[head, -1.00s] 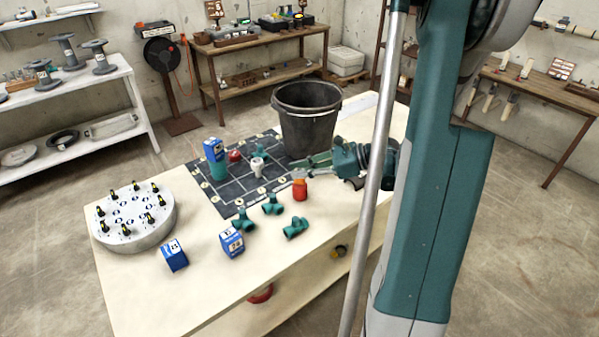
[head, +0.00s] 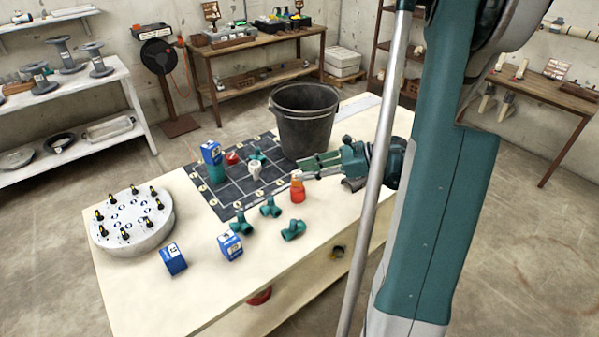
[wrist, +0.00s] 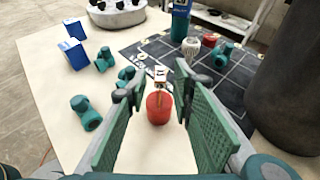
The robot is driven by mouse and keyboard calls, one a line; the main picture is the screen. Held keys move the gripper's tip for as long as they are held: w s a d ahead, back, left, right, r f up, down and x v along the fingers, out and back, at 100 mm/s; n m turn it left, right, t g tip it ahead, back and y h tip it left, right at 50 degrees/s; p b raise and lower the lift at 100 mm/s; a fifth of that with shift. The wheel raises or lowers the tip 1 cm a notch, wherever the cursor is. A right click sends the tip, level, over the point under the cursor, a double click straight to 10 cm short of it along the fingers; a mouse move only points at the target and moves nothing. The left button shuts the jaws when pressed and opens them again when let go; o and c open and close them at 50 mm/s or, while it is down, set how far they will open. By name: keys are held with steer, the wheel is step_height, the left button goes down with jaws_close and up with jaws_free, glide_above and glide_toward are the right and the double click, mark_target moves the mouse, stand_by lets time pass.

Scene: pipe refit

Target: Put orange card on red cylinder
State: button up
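A red cylinder (head: 298,194) stands upright on the pale table, at the front right edge of the dark gridded mat. It also shows in the wrist view (wrist: 159,108). In the head view my gripper (head: 308,167) points left, just behind the cylinder.
A black bucket (head: 304,122) stands close behind my gripper. Several teal pipe fittings (head: 270,207) lie left of the cylinder. Two blue boxes (head: 230,245) stand near the front. A blue box on a teal cylinder (head: 215,170), a red piece (head: 231,157) and a white fitting (head: 254,170) are on the mat.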

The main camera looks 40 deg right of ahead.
steer(key=p+v, duration=0.1)
steer(key=v, duration=0.7)
steer(key=shift+p, duration=0.35)
steer(key=shift+s+d+r, duration=0.1)
stand_by(0.3)
steer(key=w+a+r+n+g+h, duration=0.15)
steer(key=a+n, duration=0.35)
steer(key=a, duration=0.5)
steer(key=w+a+r+n+g+h, duration=0.1)
steer(key=a+r+n+g+h, duration=0.2)
steer(key=a, duration=0.8)
steer(key=s+a+r+n+t+h, duration=0.1)
steer(key=s+a+r+n+h, duration=0.1)
steer(key=s+a+n, duration=0.4)
steer(key=s+a+r+n+t+h, duration=0.1)
steer(key=s+a+r+n+h, duration=0.2)
steer(key=s+a+n, duration=0.3)
steer(key=shift+s+a+n, duration=0.35)
steer(key=shift+a+n, duration=1.25)
steer(key=shift+n, duration=1.9)
